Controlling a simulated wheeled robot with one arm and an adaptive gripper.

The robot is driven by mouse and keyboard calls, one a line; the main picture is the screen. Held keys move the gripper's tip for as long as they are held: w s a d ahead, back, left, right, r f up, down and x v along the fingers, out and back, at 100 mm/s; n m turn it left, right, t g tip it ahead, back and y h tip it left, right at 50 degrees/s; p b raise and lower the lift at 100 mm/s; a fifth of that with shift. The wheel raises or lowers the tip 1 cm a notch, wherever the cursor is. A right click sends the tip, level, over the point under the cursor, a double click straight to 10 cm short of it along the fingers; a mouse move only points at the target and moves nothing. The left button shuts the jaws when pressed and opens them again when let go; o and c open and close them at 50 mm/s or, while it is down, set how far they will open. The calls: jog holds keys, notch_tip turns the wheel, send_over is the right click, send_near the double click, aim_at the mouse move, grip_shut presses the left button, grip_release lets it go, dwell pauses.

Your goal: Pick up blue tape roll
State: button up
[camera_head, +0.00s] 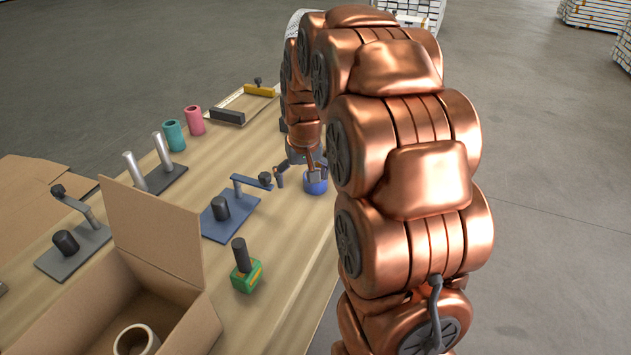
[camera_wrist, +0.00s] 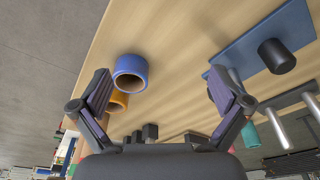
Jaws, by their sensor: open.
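The blue tape roll (camera_head: 317,187) sits on the wooden table near its right edge, partly hidden behind my gripper in the head view. In the wrist view the blue tape roll (camera_wrist: 130,64) shows its round hole and lies nearer the left finger. My gripper (camera_head: 297,178) is low over the table at the roll, with one finger overlapping the roll and the other to its left in the picture. In the wrist view my gripper (camera_wrist: 160,82) has its fingers spread wide with nothing held. I cannot tell whether a finger touches the roll.
A blue plate fixture (camera_head: 216,222) stands left of my gripper. A green block with a black post (camera_head: 245,277) is nearer. An open cardboard box (camera_head: 160,233) holds a pale roll (camera_head: 136,341). Teal (camera_head: 174,136) and pink (camera_head: 194,120) rolls stand farther back. An orange roll (camera_wrist: 117,101) shows beyond the blue one.

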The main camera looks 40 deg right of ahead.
jog(key=m, duration=0.1)
send_over(317, 189)
notch_tip(317, 189, down, 2)
jog(key=shift+w+d+f+t+h+p, duration=0.15)
jog(key=shift+w+d+f, duration=0.05)
jog(key=shift+f, duration=0.25)
jog(key=shift+w+d+f+t+h+p, duration=0.15)
jog(key=shift+w+d+f, duration=0.1)
jog(key=shift+f, duration=0.2)
jog(key=shift+w+d+f+t+h+p, duration=0.1)
jog(key=shift+w+d+f+p, duration=0.1)
jog(key=shift+f, duration=0.25)
jog(key=shift+w+f+p, duration=0.25)
jog(key=shift+f+p, duration=0.1)
jog(key=shift+f, duration=0.15)
jog(key=shift+w+f+p, duration=0.25)
jog(key=shift+f+p, duration=0.1)
jog(key=shift+f, duration=0.15)
jog(key=shift+p+x, duration=0.35)
jog(key=shift+x, duration=1.1)
jog(key=c, duration=1.2)
